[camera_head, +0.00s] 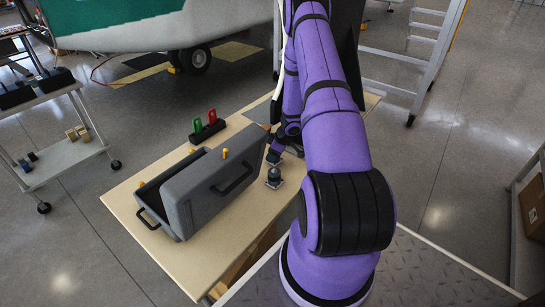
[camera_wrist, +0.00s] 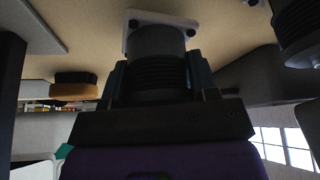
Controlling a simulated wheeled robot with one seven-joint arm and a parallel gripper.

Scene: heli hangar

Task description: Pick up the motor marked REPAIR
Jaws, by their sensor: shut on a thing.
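My gripper (camera_wrist: 160,85) is shut on a dark ribbed cylindrical motor (camera_wrist: 158,45) with a pale square flange plate. No REPAIR marking can be read on it. In the head view my gripper (camera_head: 273,156) is low over the table's far right part, partly hidden by my arm. A second dark motor (camera_head: 273,178) with a pale square base stands on the table just nearer than my gripper. In the wrist view a dark ribbed motor (camera_wrist: 297,35) shows at the upper right, apart from the held one. Whether the held motor touches the table, I cannot tell.
A grey case (camera_head: 215,190) with dark handles stands on the wooden table (camera_head: 180,262), left of the motors. A black holder with a red piece and a green piece (camera_head: 197,126) is behind it. A cart (camera_head: 65,160) stands at the left and a ladder (camera_head: 430,40) behind.

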